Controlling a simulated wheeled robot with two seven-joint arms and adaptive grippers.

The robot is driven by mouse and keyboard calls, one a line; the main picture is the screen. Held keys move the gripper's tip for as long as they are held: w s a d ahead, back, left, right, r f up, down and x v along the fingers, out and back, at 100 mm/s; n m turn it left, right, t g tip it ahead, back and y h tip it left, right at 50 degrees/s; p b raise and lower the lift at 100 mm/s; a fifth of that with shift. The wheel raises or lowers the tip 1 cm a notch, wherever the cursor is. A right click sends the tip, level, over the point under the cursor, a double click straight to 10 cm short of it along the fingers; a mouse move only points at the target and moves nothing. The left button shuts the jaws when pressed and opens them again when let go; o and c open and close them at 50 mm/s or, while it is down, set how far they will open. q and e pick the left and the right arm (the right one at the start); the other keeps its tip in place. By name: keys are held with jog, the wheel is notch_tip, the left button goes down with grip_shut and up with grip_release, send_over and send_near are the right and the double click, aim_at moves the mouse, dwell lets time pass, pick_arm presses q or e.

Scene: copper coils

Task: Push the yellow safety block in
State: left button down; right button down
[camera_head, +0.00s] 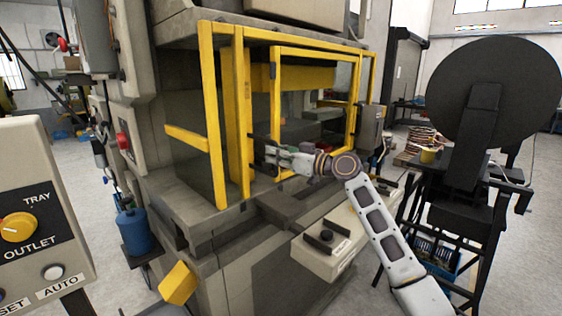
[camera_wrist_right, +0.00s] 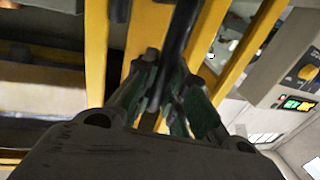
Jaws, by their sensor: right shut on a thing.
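A yellow block (camera_head: 177,283) sticks out low on the front of the press, left of the press bed, tilted in the picture. It is well apart from my right gripper, and I cannot tell how it is mounted. My right gripper (camera_head: 264,153) is at the yellow guard frame (camera_head: 240,110) of the press. In the right wrist view its fingers (camera_wrist_right: 168,75) are closed around a dark bar-like handle (camera_wrist_right: 178,42) beside the yellow guard posts (camera_wrist_right: 145,35). The handle is mostly hidden in the head view. My left gripper is not in view.
A control panel (camera_head: 40,210) with a yellow knob stands at the left. A black reel stand (camera_head: 480,130) stands at the right.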

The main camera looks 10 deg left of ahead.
jog(key=shift+w+a+r, duration=0.1)
jog(key=shift+w, duration=0.05)
jog(key=shift+r, duration=0.15)
jog(key=c, duration=1.9)
grip_release()
jog(key=o, duration=0.4)
jog(key=shift+w+a, duration=0.1)
jog(key=shift+a, duration=0.1)
jog(key=shift+o, duration=0.2)
jog(key=shift+f, duration=0.2)
jog(key=shift+d, duration=0.15)
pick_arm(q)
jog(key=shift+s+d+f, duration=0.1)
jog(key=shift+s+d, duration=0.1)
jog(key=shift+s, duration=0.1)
pick_arm(e)
jog(key=shift+d, duration=0.15)
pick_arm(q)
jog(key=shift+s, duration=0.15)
pick_arm(e)
jog(key=v, duration=1.1)
jog(key=shift+s+d, duration=0.2)
jog(key=shift+s, duration=0.05)
